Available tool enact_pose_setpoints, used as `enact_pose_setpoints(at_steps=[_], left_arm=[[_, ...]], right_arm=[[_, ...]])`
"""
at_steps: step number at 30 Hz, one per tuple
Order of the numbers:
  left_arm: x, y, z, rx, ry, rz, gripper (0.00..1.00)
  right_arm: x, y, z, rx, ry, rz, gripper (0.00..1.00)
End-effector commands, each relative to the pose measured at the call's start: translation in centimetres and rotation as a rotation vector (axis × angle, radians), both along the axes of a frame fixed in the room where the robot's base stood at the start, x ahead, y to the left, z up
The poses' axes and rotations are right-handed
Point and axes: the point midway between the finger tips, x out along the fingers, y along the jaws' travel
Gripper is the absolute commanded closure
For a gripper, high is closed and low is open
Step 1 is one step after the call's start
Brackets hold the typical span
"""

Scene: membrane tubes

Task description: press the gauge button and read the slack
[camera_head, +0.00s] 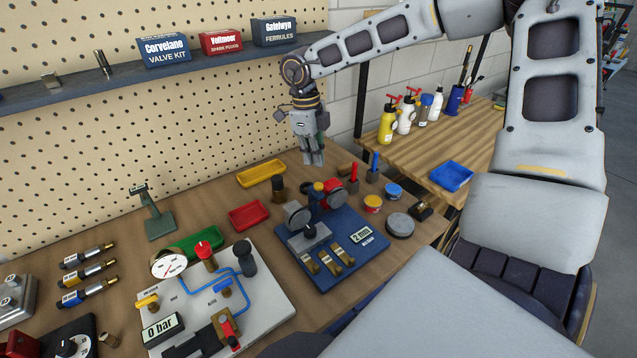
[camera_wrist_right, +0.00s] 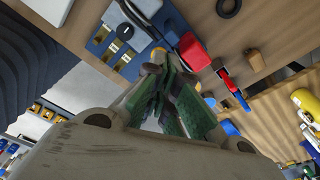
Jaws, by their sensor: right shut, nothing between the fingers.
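My left gripper is not in view.
Red (camera_head: 249,216) and yellow (camera_head: 261,174) trays lie behind. Round tins (camera_head: 400,225) stand to the right. A pegboard (camera_head: 200,150) rises at the back.

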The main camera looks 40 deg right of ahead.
Motion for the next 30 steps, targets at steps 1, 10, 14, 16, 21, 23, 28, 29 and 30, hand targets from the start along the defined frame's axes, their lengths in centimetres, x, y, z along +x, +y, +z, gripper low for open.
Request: enact_pose_setpoints(at_steps=[1,10,14,16,21,23,28,29,30], left_arm=[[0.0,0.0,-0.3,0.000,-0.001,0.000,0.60],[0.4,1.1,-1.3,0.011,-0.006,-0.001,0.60],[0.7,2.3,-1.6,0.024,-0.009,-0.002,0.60],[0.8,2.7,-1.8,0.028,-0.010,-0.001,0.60],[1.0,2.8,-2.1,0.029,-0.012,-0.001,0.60],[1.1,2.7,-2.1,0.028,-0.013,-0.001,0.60],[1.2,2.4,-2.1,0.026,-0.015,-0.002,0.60],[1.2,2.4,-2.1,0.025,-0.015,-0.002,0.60],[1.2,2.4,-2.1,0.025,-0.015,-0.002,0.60]], right_arm=[[-0.1,0.0,-0.6,0.001,0.001,0.000,1.00],[-0.3,-0.1,-3.2,0.000,0.002,0.000,1.00],[-0.4,-0.2,-4.3,0.001,0.001,0.000,1.00],[-0.5,-0.2,-4.8,-0.001,0.002,0.000,1.00],[-0.6,-0.2,-5.7,0.000,0.001,0.001,1.00],[-0.6,-0.2,-5.9,0.000,0.001,0.000,1.00],[-0.6,-0.2,-6.0,0.000,0.000,0.000,1.00],[-0.6,-0.2,-6.0,0.000,0.000,0.000,1.00],[-0.6,-0.2,-6.0,0.000,0.000,0.000,1.00]])
